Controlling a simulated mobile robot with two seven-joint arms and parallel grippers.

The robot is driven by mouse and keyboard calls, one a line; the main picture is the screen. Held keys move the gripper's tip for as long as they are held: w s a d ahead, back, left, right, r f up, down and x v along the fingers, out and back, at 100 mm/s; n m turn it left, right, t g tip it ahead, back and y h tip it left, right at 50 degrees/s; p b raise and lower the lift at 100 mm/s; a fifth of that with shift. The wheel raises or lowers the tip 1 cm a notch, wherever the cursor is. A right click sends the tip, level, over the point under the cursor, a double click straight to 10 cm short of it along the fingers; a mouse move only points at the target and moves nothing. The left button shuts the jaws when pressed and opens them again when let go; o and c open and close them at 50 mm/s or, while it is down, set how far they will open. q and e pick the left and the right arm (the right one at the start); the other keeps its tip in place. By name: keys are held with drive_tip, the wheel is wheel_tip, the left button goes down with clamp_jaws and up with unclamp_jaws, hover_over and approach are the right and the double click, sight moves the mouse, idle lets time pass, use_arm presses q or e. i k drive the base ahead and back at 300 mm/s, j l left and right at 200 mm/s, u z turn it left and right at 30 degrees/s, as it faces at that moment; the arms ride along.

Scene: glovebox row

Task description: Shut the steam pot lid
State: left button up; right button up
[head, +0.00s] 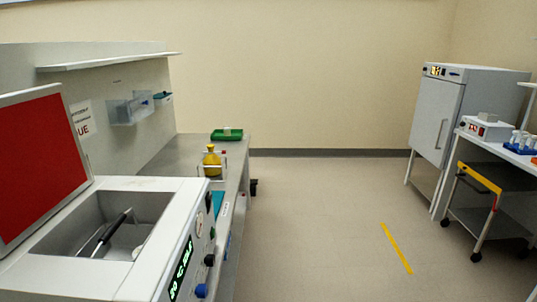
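The steam pot appears to be the white box-shaped appliance (176,202) at the lower left, with an open rectangular well. A dark-handled tool and a small pale round item lie in the well. The lid appears to be the red panel with a pale frame (42,166), standing raised and tilted at the well's left side. Its left part is cut off by the picture edge. A green-lit display and several knobs are on the pot's right-hand face. Neither of my grippers shows in the head view.
At the right stand a grey cabinet (436,120) and a cart (488,216). The floor between is clear, with a yellow stripe (396,248).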

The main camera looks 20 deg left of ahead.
sight(44, 167)
drive_tip(key=k+j, duration=0.1)
drive_tip(key=j, duration=0.65)
drive_tip(key=k+j, duration=0.1)
drive_tip(key=j, duration=0.65)
drive_tip(key=k+j, duration=0.1)
drive_tip(key=j, duration=1.4)
drive_tip(key=k+j, duration=0.15)
drive_tip(key=j, duration=0.55)
